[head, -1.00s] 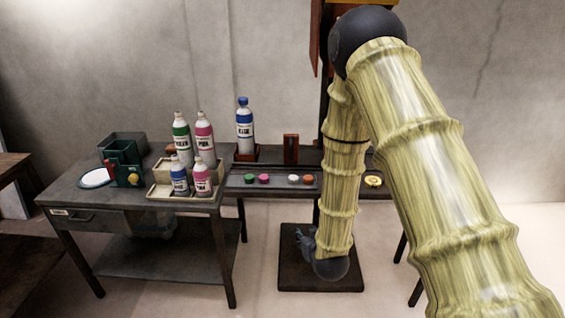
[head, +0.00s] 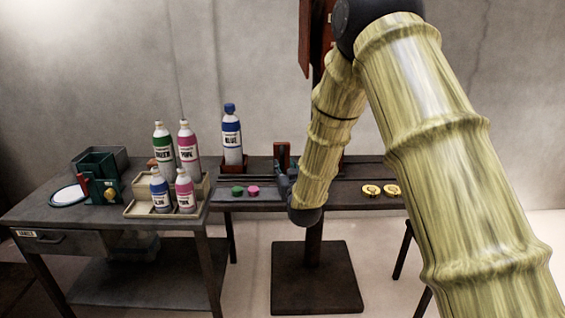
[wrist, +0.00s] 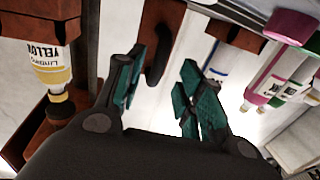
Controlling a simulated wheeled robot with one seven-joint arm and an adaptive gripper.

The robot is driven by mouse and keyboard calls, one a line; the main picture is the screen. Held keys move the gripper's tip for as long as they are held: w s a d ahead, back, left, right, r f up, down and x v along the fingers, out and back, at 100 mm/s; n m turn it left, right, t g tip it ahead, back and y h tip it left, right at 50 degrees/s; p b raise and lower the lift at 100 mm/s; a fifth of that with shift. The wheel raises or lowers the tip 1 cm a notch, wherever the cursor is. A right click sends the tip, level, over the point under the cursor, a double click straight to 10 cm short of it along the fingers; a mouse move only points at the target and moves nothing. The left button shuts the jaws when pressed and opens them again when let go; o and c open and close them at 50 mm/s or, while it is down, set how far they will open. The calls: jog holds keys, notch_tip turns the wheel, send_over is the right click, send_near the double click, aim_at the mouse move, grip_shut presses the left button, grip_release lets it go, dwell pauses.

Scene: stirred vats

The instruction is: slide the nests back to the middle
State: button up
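A red-brown nest (head: 234,165) holds the blue bottle (head: 232,135) on the rail bench; in the upside-down wrist view this nest (wrist: 236,32) is at upper right. A second nest (wrist: 40,20), at upper left in the wrist view, holds a yellow bottle (wrist: 50,65); my arm hides it in the head view.
Green (head: 238,191) and pink (head: 253,191) buttons sit on the bench front left of my gripper, and yellow discs (head: 381,190) to the right. The left table (head: 50,215) carries several bottles, a tray (head: 140,210) and green holders. A dark post rises behind my arm.

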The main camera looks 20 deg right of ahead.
aim_at(282, 162)
jog(key=shift+w+d, duration=0.15)
jog(key=shift+w, duration=1.2)
jog(key=shift+w+d, duration=0.1)
jog(key=shift+w, duration=1.25)
grip_shut()
